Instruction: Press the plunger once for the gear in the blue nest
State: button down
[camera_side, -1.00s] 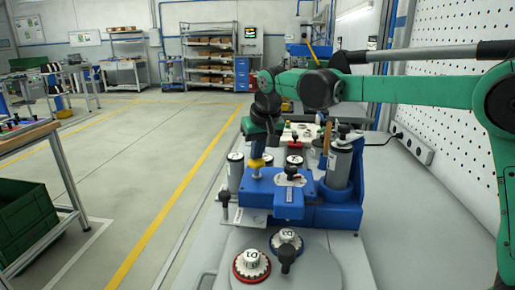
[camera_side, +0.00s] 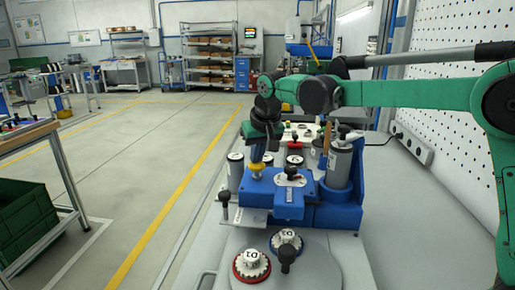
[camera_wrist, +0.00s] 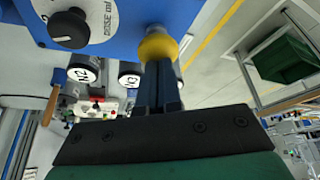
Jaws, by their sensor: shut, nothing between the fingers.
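The yellow plunger knob (camera_side: 257,170) stands at the left of the blue machine body (camera_side: 289,203). My gripper (camera_side: 257,160) is shut and points down with its fingertips at the top of the knob. In the wrist view the closed, empty fingers (camera_wrist: 160,68) meet the plunger knob (camera_wrist: 158,46), apparently touching it. In the side view a white gear (camera_side: 287,237) sits in the blue nest (camera_side: 296,247) on the grey turntable at the front. Another white gear (camera_side: 251,259) sits in the red nest (camera_side: 240,276). The plunger's shaft is mostly hidden.
A dose dial with a black knob (camera_wrist: 68,28) is beside the plunger. A grey cylinder (camera_side: 340,165) stands at the machine's right. A black-knobbed lever (camera_side: 225,198) is at its left, and another black handle (camera_side: 287,256) stands on the turntable. Several labelled canisters stand behind.

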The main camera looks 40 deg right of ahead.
jog(key=shift+r, duration=3.05)
jog(key=shift+s, duration=0.1)
jog(key=s+f, duration=0.1)
jog(key=s, duration=0.2)
jog(key=s+n+t, duration=0.1)
jog(key=s, duration=0.3)
jog(key=s+f+n, duration=0.1)
jog(key=s, duration=0.2)
jog(key=shift+s+d+f+t, duration=0.15)
jog(key=shift+d+f+t, duration=0.05)
jog(key=shift+f+t, duration=0.1)
jog(key=s+f+n+t+y, duration=0.1)
jog(key=s+f, duration=0.6)
jog(key=s, duration=0.1)
jog(key=shift+a, duration=0.35)
jog(key=c, duration=1.5)
grip_release()
